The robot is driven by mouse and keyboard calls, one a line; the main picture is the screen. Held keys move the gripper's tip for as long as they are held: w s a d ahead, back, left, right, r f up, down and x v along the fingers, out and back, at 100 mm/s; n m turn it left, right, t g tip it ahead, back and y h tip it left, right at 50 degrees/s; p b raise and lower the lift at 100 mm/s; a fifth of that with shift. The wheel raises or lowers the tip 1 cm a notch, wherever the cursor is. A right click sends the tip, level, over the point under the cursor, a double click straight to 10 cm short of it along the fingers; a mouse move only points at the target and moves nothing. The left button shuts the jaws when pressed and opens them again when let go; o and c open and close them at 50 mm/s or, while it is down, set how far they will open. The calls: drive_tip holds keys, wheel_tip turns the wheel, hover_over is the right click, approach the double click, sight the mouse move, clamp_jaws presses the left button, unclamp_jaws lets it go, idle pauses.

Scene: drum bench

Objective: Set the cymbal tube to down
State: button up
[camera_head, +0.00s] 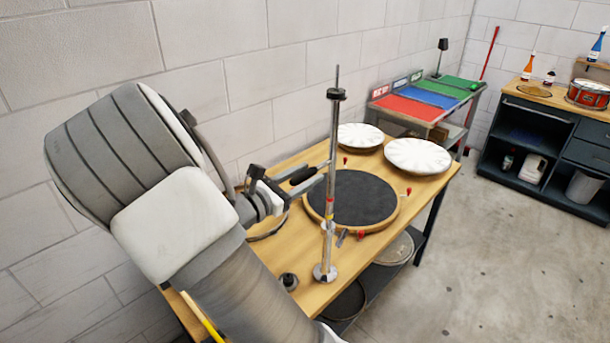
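The cymbal stand rises upright near the front edge of the wooden bench. Its silver cymbal tube (333,140) carries a black disc near the top, with a thin rod above it. A lower section with red and yellow bands runs down to a round metal base (325,272). My gripper (318,174) is at mid-height on the left side of the tube, its dark fingers pointing toward it. The fingertips overlap the tube in this view. I cannot tell whether they touch it or close on it.
A round dark drum pad (356,198) with red-tipped clamps lies behind the stand. Two white-topped round pieces (417,156) (360,136) sit farther back on the bench (433,190). A small dark knob (289,281) stands left of the base. Open floor lies right.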

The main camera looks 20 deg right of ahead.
clamp_jaws()
idle(1.2)
